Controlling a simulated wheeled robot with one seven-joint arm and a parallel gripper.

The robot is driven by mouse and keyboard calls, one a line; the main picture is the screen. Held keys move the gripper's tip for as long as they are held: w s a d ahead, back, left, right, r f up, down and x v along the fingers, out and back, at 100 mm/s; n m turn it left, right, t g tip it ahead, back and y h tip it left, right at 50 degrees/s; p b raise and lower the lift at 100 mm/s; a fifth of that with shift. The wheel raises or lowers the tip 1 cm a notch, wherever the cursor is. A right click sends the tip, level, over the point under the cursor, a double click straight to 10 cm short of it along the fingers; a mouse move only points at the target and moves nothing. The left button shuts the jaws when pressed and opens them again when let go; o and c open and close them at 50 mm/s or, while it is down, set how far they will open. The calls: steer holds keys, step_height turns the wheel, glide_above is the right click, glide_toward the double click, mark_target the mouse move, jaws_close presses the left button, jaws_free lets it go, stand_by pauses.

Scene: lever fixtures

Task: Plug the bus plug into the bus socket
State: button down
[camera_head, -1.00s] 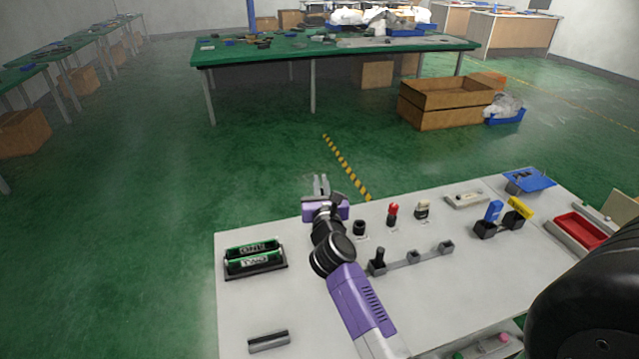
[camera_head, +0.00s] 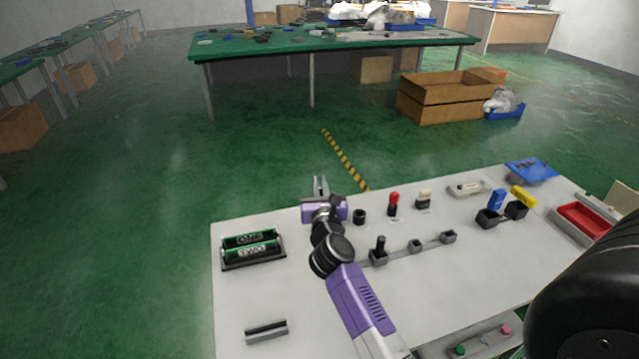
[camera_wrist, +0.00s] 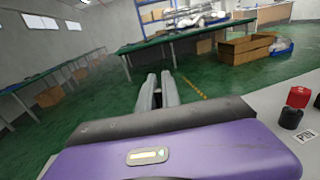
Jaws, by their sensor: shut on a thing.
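My gripper (camera_head: 320,187) is at the far edge of the pale board and points away over the green floor. In the wrist view its two grey fingers (camera_wrist: 158,90) are close together around a small dark piece (camera_wrist: 157,99), which I take to be the bus plug. Most of that piece is hidden between the fingers, so its shape does not show. It is clear of the fixtures. I cannot tell which fixture is the bus socket. A round black fixture (camera_head: 359,216) stands just right of my gripper.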

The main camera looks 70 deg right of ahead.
steer(key=shift+f+b, duration=0.35)
steer(key=shift+f, duration=0.4)
steer(key=shift+p, duration=0.55)
stand_by(1.1)
steer(key=shift+f+b, duration=1.85)
steer(key=shift+f, duration=0.25)
steer(key=c, duration=1.5)
jaws_free()
steer(key=shift+a, duration=0.1)
